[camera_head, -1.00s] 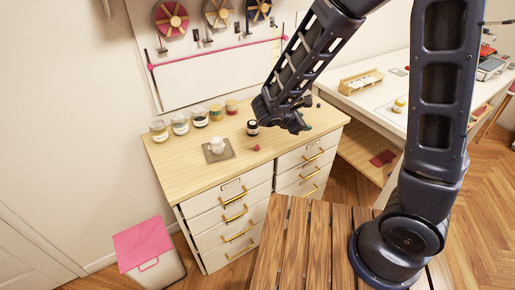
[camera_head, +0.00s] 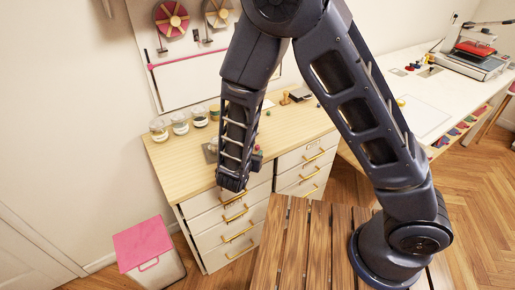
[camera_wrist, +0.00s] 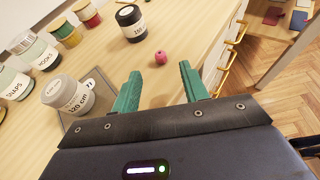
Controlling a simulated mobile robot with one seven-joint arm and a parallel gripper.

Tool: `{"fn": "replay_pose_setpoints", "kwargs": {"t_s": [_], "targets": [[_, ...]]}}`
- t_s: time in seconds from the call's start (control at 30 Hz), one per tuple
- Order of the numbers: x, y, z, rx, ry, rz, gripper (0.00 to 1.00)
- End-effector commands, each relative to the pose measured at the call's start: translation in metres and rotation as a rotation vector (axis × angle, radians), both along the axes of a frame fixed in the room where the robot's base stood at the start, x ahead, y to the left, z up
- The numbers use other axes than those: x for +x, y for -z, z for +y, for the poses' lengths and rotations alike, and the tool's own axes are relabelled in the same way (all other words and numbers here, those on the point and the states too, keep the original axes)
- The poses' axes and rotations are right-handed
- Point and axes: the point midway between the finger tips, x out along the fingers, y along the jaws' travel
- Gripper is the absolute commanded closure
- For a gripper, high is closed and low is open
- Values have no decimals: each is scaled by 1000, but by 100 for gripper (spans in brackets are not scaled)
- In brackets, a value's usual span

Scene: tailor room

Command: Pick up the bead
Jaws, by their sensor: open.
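The bead (camera_wrist: 161,57) is a small pinkish-red ball on the light wooden top of the drawer cabinet (camera_head: 172,165). In the wrist view it lies just beyond my gripper (camera_wrist: 160,71), roughly in line with the gap between the two green fingers. The fingers are apart, with nothing between them, and do not touch the bead. In the head view my arm reaches down over the cabinet front and hides most of the gripper; I cannot make out the bead clearly there.
A dark jar with a black lid (camera_wrist: 131,22) stands behind the bead. A grey-lidded jar (camera_wrist: 68,93) stands on a grey square left of my fingers. More labelled jars (camera_head: 158,131) stand at the back left. Gold drawer handles line the cabinet front. A pink-lidded bin (camera_head: 145,240) stands on the floor.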

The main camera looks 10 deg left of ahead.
Motion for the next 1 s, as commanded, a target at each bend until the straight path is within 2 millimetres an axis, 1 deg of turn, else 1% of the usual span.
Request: {"fn": "replay_pose_setpoints", "kwargs": {"t_s": [0.03, 0.13, 0.43, 0.73, 0.83, 1.0], "targets": [[7, 3, 0, -1, 1, -1, 56], [16, 7, -1, 0, 1, 0, 56], [30, 14, -2, 0, 1, 0, 56], [64, 31, -4, -1, 2, 0, 56], [69, 32, -4, 1, 1, 0, 56], [68, 32, -4, 1, 0, 0, 56]]}}
